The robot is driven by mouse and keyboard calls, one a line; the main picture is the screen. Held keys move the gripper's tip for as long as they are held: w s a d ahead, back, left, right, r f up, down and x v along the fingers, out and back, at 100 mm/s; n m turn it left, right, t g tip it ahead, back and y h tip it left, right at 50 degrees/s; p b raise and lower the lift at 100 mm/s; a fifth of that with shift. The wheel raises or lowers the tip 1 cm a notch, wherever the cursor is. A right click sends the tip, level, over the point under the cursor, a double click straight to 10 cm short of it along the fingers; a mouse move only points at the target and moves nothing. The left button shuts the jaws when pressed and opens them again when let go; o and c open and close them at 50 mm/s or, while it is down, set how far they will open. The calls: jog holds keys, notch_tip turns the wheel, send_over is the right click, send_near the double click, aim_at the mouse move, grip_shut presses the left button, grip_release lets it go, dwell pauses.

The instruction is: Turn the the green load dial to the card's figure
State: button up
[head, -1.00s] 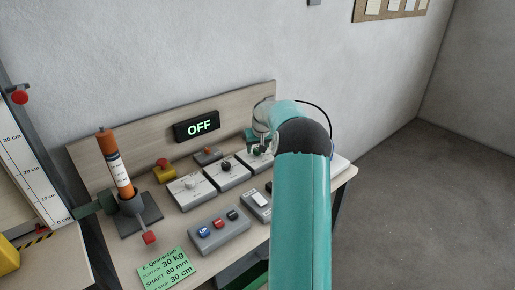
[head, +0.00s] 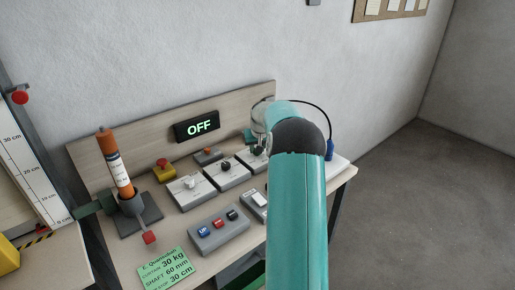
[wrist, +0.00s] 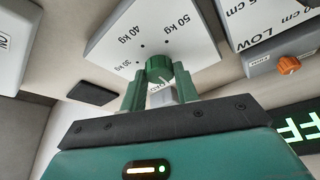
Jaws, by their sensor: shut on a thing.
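The green load dial (wrist: 160,68) sits on a pale plate marked 30 kg, 40 kg and 50 kg in the wrist view. My gripper (wrist: 159,86) has its two green fingers shut on the dial, one on each side. I cannot tell clearly which figure the dial points to. The green card (head: 165,268) lies at the table's front left in the head view and reads 30 kg, shaft 60 mm and 30 cm. In the head view my arm covers most of the gripper and the dial.
A black display (head: 197,126) on the backboard reads OFF. Other dial boxes stand left of my arm, with a red-topped yellow button (head: 162,166) behind them. A grey box (head: 218,231) with several coloured buttons is in front. An orange cylinder (head: 116,172) stands at left.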

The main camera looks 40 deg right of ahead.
jog(key=m, duration=0.2)
jog(key=m+g+h, duration=0.1)
jog(key=m, duration=0.2)
jog(key=shift+w+a+g, duration=0.15)
jog(key=shift+w+g, duration=0.05)
jog(key=shift+g, duration=0.1)
jog(key=m+g, duration=0.1)
jog(key=m, duration=0.2)
jog(key=m+g+h, duration=0.1)
jog(key=m, duration=0.2)
jog(key=shift+w, duration=0.1)
dwell(0.3)
jog(key=o, duration=1)
jog(key=shift+c, duration=0.2)
jog(key=v, duration=1.3)
jog(key=shift+r, duration=0.35)
jog(key=shift+a, duration=0.1)
